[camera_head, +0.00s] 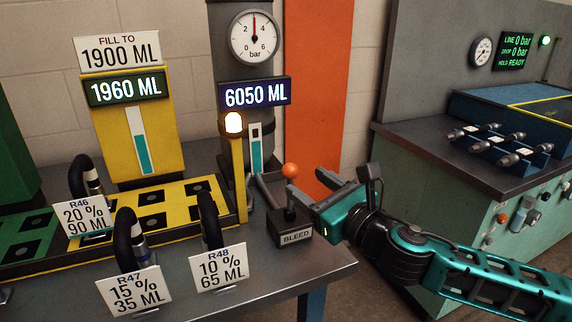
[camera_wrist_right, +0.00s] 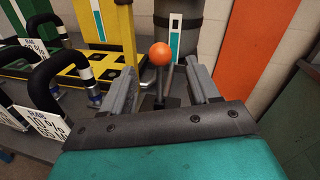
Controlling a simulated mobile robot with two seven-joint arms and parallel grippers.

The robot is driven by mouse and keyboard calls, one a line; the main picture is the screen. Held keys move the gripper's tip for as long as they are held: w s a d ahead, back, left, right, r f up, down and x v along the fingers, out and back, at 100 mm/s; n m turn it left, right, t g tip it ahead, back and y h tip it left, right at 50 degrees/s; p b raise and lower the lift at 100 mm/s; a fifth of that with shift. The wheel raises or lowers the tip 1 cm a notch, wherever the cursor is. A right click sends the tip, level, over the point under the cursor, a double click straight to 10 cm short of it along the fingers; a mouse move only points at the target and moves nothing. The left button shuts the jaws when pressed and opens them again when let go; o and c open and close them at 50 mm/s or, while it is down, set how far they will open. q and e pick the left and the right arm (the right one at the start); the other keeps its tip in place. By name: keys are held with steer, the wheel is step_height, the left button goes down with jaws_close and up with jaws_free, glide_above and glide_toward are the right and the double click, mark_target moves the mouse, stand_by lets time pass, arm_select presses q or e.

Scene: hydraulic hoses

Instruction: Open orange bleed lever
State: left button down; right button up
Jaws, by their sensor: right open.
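The bleed lever has an orange ball knob (camera_head: 290,170) on a thin dark stem, standing on a dark box labelled BLEED (camera_head: 296,237) near the table's right corner. The stem looks close to upright. My right gripper (camera_head: 305,190) comes in from the right at the lever and is open. In the right wrist view the orange knob (camera_wrist_right: 160,54) shows beyond and between the two open fingers (camera_wrist_right: 160,92), with the stem below it. Whether a finger touches the stem I cannot tell. My left gripper is not in view.
Hoses with tags R46 (camera_head: 84,180), R47 (camera_head: 128,240) and R48 (camera_head: 209,220) stand left of the lever.

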steer(key=x, duration=0.9)
steer(key=shift+s+d, duration=0.1)
steer(key=shift+f, duration=0.1)
jaws_close()
stand_by(0.3)
